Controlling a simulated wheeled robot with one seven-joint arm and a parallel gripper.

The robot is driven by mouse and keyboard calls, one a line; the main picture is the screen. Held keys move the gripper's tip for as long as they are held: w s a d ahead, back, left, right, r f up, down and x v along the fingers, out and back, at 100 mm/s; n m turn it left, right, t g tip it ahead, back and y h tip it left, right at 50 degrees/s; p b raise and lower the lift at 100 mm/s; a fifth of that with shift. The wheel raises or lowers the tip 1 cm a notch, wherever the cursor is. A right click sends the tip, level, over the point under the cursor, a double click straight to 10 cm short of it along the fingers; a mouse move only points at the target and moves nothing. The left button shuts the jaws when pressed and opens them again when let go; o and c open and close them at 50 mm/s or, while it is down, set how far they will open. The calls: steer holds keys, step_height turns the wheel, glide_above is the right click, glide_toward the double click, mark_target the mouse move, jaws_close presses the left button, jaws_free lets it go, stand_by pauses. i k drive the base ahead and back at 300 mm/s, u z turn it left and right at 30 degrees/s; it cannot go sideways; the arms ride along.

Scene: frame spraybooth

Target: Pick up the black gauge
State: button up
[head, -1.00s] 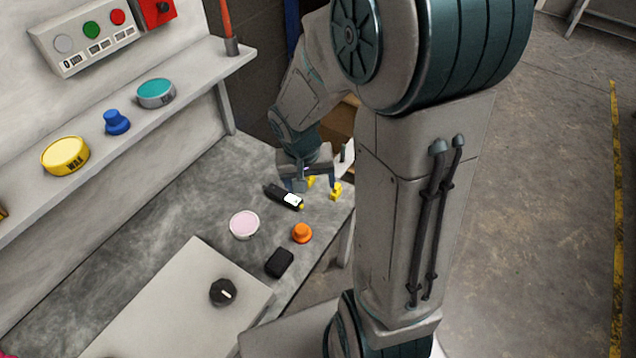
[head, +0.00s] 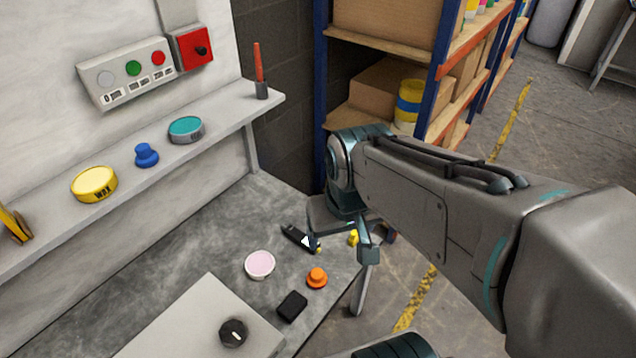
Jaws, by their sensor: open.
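The black gauge (head: 293,233) lies on the grey bench top near its right end. It is a slim dark bar with a white display and a yellow tip, and its right part is partly covered by my gripper. My gripper (head: 341,247) is open, with its fingers pointing down at the bench's right edge. Its left finger appears over or beside the gauge's display end; I cannot tell whether they touch. A small yellow object (head: 353,238) shows between the fingers.
Left and in front of the gauge are a pink-topped round tin (head: 260,265), an orange knob-shaped piece (head: 317,278) and a black block (head: 292,306). A pale box with a black dial (head: 233,333) stands nearer. A wall shelf (head: 60,222) runs along the back.

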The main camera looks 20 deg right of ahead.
mark_target(298, 237)
steer(key=k, duration=1.3)
steer(key=z, duration=0.6)
steer(key=i, duration=1.25)
steer(key=u, duration=0.85)
steer(key=i, duration=0.55)
steer(key=u, duration=0.6)
